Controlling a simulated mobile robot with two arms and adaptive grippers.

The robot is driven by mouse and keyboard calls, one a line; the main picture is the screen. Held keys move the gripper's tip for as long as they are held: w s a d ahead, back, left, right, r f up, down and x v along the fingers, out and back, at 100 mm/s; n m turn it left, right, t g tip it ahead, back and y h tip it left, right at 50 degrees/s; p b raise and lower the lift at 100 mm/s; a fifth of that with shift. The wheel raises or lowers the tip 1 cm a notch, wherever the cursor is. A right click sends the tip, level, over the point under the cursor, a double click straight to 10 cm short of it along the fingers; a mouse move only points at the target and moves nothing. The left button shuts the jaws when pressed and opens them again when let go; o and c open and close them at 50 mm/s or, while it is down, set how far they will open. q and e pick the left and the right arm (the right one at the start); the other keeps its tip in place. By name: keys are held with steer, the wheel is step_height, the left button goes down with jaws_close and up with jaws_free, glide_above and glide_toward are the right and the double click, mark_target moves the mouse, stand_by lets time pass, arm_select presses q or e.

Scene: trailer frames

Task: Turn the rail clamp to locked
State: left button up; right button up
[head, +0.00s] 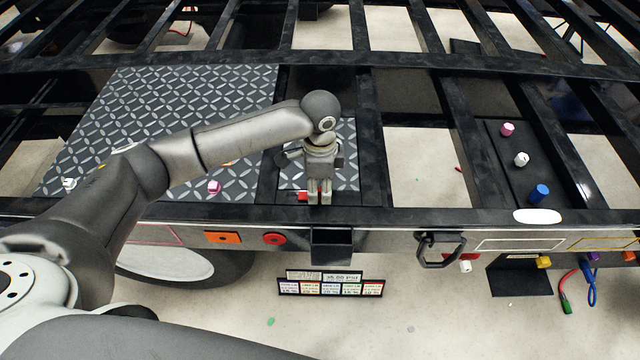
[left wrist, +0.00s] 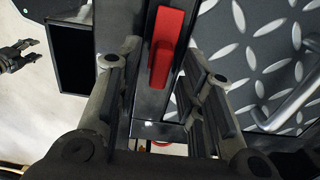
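The rail clamp's red handle (left wrist: 165,48) shows in the left wrist view as a narrow bar over a dark rail slot. In the head view only small red parts of the handle (head: 302,196) show, the rest being hidden by my gripper. My left gripper (head: 319,195) points down at the trailer's near rail. In the left wrist view its two fingers stand apart, one on each side of the red handle, with visible gaps. Another dark gripper, apparently my right one (left wrist: 22,56), shows at the left edge of the left wrist view, fingers spread and empty.
A diamond-tread plate (head: 190,110) lies on the frame behind my left arm. A black stake pocket (head: 332,245) sticks out below the gripper. A black ring handle (head: 438,250) hangs to its right. Colored knobs, such as a blue one (head: 539,194), stand at the right.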

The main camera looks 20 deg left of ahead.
arm_select(q)
steer(key=shift+c, duration=2.3)
jaws_close()
steer(key=shift+r+m+p, duration=0.15)
steer(key=shift+m+p, duration=0.25)
steer(key=shift+p, duration=0.05)
steer(key=m+p, duration=0.2)
steer(key=m, duration=0.1)
steer(key=shift+s, duration=0.1)
steer(key=m+p, duration=0.2)
steer(key=m, duration=0.1)
steer(key=shift+m, duration=0.3)
steer(key=m+p, duration=0.1)
steer(key=m, duration=0.1)
steer(key=shift+m, duration=0.4)
steer(key=m, duration=0.2)
steer(key=shift+s+m, duration=0.1)
steer(key=shift+m, duration=0.2)
steer(key=m, duration=0.5)
steer(key=shift+a+p, duration=0.1)
steer(key=shift+p, duration=0.3)
arm_select(e)
step_height(320, 180, up, 7)
steer(key=s, duration=0.1)
steer(key=shift+s+f, duration=0.2)
steer(key=shift+s, duration=0.15)
steer(key=shift+d, duration=0.1)
